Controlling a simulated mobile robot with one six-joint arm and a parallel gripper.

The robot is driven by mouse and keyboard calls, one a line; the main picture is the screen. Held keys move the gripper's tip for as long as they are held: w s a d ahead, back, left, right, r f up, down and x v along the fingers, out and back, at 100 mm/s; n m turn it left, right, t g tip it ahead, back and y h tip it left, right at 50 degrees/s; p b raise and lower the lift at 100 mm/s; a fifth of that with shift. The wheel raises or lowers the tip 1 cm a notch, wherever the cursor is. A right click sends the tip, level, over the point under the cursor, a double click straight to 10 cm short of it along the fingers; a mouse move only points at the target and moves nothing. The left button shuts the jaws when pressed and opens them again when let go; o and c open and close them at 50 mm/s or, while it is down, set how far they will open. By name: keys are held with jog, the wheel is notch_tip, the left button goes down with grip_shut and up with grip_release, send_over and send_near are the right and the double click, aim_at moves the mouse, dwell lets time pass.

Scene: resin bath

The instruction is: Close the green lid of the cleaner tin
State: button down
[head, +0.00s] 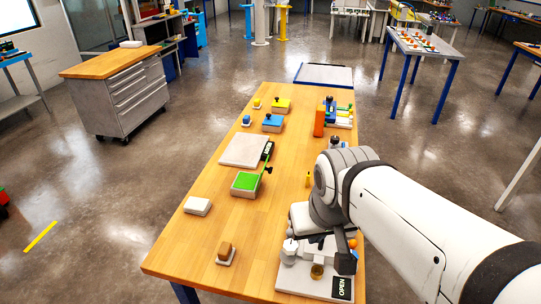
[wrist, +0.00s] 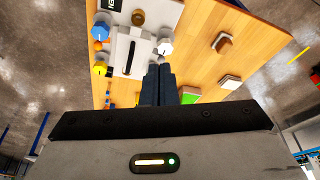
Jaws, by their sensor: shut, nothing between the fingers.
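A pale box with a bright green top (head: 246,182) sits mid-table, left of my arm. It is the clearest green thing that could be the cleaner tin, but I cannot tell how its lid stands. A thin dark-and-green piece (head: 266,172) rises at its right corner. In the wrist view its green top (wrist: 189,93) shows just right of my fingers, partly cut off by my gripper body. My gripper (wrist: 158,72) is shut and empty, beside the white knob (wrist: 165,47) of a white fixture (wrist: 122,62).
The fixture has an OPEN sign (head: 341,288) and coloured knobs. A white box (head: 198,206) and a brown block (head: 226,251) stand at the left edge. Blue (head: 272,123) and yellow (head: 280,106) boxes and an orange block (head: 319,121) stand farther back. Bare wood lies mid-table.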

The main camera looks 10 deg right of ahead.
jog(key=w+d+f+m+g+y+b, duration=0.1)
jog(key=w+f+m+y+b, duration=0.2)
jog(key=w+m, duration=0.45)
jog(key=w+d+f+m+g+y+b, duration=0.1)
jog(key=w+f+m+y+b, duration=0.2)
jog(key=w, duration=0.8)
jog(key=w+d+f+m+t+y+b, duration=0.1)
jog(key=w+d+f+m+y, duration=0.1)
jog(key=w+d+f+m, duration=0.3)
jog(key=w+d+f+m+t+y+b, duration=0.1)
jog(key=w+d+f+m+t+y, duration=0.15)
jog(key=w, duration=0.45)
jog(key=w+d+f+m+y+b, duration=0.1)
jog(key=w+d+f+m, duration=0.25)
jog(key=w+m, duration=0.2)
jog(key=w+a+f+p, duration=0.1)
jog(key=w+a, duration=0.4)
jog(key=a, duration=0.5)
jog(key=shift+w+a+f+p, duration=0.3)
jog(key=shift+a+f+p, duration=0.1)
jog(key=shift+f, duration=0.2)
jog(key=shift+n, duration=0.25)
